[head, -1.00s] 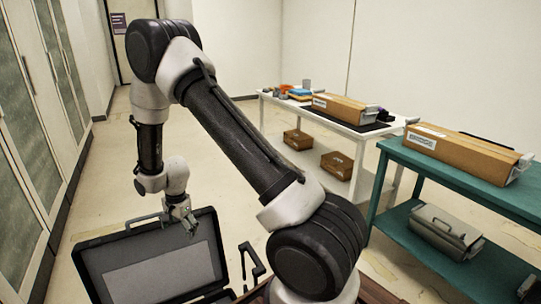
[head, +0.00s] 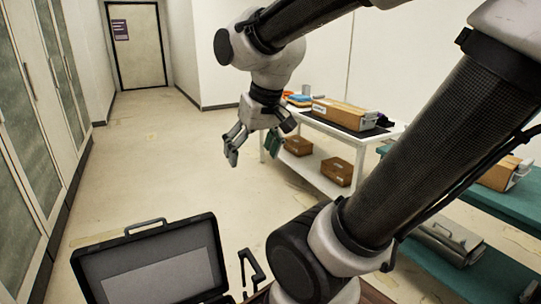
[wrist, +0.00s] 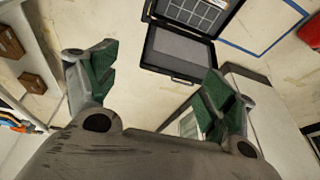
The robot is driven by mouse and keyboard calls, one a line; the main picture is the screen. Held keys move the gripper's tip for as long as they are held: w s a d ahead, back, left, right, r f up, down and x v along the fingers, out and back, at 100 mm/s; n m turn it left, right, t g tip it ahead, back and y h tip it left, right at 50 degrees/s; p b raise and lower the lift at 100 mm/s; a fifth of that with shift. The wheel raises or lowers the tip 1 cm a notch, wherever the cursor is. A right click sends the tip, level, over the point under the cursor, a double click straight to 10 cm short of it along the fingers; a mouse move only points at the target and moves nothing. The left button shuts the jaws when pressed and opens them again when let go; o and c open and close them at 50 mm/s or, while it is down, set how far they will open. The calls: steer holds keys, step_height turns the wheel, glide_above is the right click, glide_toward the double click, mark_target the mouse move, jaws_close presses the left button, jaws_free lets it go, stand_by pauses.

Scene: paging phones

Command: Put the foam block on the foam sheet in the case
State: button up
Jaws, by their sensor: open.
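My gripper (head: 252,150) hangs in the air in the head view, in front of the white table and above open floor. Its green-padded fingers are spread, with nothing between them; the wrist view shows them wide apart too (wrist: 150,95). The black case (head: 150,240) stands open at the lower left of the head view, lid raised with a grey panel inside. In the wrist view the case (wrist: 148,50) shows beyond the fingers, with a grid-patterned grey surface (wrist: 195,12) in its far half. I cannot make out the foam block or tell which surface is the foam sheet.
The white table (head: 345,133) holds a long cardboard box (head: 341,112) and small coloured items (head: 300,99); brown boxes (head: 337,170) sit on its lower shelf. A teal bench (head: 515,200) stands at right, partly behind my arm. Cabinets (head: 30,130) line the left. The middle floor is clear.

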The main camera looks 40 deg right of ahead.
steer(key=shift+n, duration=0.8)
steer(key=s, duration=0.5)
steer(key=shift+s+d+r, duration=0.3)
steer(key=shift+d, duration=0.1)
